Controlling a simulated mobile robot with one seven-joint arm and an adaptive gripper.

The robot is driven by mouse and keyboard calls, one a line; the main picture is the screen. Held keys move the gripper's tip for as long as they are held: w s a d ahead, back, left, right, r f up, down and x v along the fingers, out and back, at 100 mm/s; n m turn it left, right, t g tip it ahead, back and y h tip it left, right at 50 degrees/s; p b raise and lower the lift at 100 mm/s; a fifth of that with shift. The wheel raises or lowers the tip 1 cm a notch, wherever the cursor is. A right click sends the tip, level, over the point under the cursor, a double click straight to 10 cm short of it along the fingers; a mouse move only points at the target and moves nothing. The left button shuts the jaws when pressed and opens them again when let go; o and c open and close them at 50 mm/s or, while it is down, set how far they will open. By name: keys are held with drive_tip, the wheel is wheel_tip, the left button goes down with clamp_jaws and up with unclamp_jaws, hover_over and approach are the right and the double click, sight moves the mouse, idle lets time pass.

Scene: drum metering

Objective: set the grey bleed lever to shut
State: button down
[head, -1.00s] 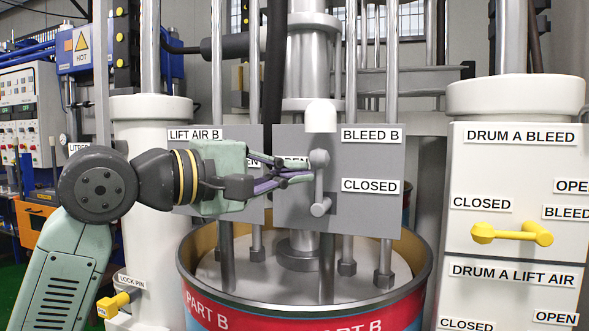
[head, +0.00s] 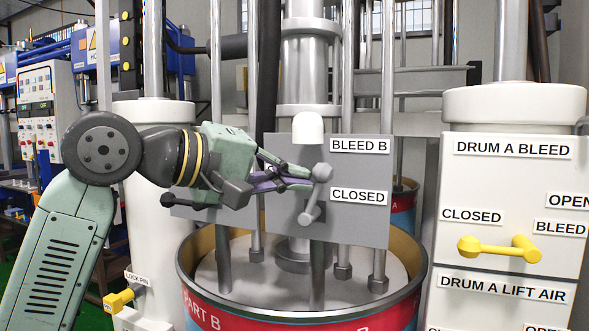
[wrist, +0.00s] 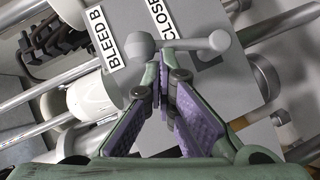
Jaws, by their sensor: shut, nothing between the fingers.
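The grey bleed lever (head: 314,195) is on the grey panel marked BLEED B and CLOSED. Its round knob end is up and leans a little right of its lower end. The CLOSED label (head: 358,197) is to the right of the lever's lower end. My gripper (head: 307,180) is shut and empty, coming from the left, with its fingertips at the left side of the knob. In the wrist view the fingertips (wrist: 163,78) are close beside the lever (wrist: 180,43), seemingly against it; exact contact is hard to tell.
A white cabinet with a yellow Drum A bleed lever (head: 498,248) is at right. A yellow lock pin (head: 120,300) is at lower left. The panel right of the lever is clear.

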sight(325, 182)
drive_tip(key=d+m+y, duration=0.1)
drive_tip(key=s+d+m+y+p, duration=0.1)
drive_tip(key=m, duration=0.1)
drive_tip(key=shift+d+r+y+p, duration=0.15)
drive_tip(key=shift+d+y+p, duration=0.15)
drive_tip(key=shift+d+y, duration=0.1)
drive_tip(key=shift+s+d+f+m+y+p, duration=0.1)
drive_tip(key=shift+d+f+m+y+p, duration=0.1)
drive_tip(key=shift+d+m+y, duration=0.2)
drive_tip(key=shift+s+d+f+m+y+p, duration=0.1)
drive_tip(key=shift+d+m+y+p, duration=0.05)
drive_tip(key=shift+d+m+y, duration=0.2)
drive_tip(key=shift+s+d+f+m+y, duration=0.2)
drive_tip(key=shift+d+f+m+y, duration=0.3)
drive_tip(key=shift+d+f+y, duration=0.1)
drive_tip(key=shift+s+d+f+m+y, duration=0.2)
drive_tip(key=shift+d+f+m+y, duration=0.25)
drive_tip(key=shift+d+f, duration=0.15)
